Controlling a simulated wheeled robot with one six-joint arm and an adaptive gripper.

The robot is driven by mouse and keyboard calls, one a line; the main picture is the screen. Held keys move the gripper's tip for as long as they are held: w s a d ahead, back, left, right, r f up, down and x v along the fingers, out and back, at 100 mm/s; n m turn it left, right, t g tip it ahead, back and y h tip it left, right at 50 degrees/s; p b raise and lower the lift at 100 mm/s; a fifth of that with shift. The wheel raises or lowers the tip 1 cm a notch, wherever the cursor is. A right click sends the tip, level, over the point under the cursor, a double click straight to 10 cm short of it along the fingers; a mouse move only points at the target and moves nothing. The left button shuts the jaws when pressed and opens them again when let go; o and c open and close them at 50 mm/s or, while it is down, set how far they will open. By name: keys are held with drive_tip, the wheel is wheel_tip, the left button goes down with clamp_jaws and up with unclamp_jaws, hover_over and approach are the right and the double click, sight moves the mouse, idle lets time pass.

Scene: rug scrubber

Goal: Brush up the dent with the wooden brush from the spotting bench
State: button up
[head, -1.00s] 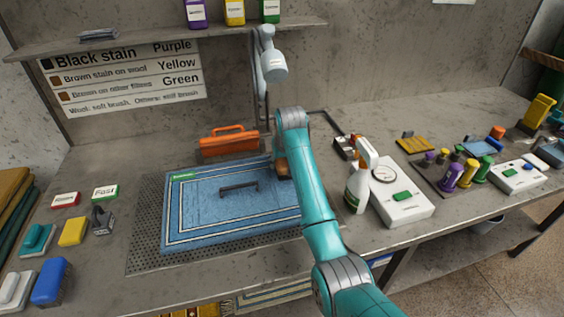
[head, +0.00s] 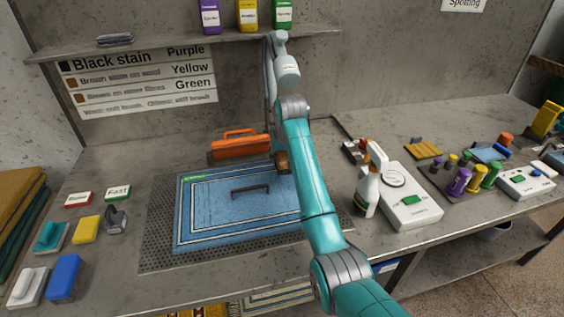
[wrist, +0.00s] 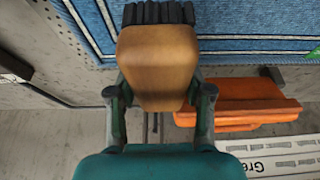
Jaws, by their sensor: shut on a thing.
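The wooden brush (wrist: 157,68), a tan block with dark bristles, is between the fingers of my gripper (wrist: 158,98) in the wrist view. The gripper is shut on it. In the head view a small part of the brush (head: 282,161) shows beside my arm, near the far right edge of the blue rug (head: 210,205). The rug has pale border stripes and lies on a perforated panel. A dark bar-shaped mark or handle (head: 250,190) shows near its middle; I cannot tell whether this is the dent. My arm hides the rug's right side.
An orange handled tool (head: 240,146) stands behind the rug, close to the brush. A spray bottle (head: 369,185) and a white device with a dial (head: 408,205) stand right of my arm. Blocks and a blue sponge (head: 64,278) are at left. A shelf (head: 180,40) hangs above.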

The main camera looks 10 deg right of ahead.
drive_tip(key=shift+r, duration=1.85)
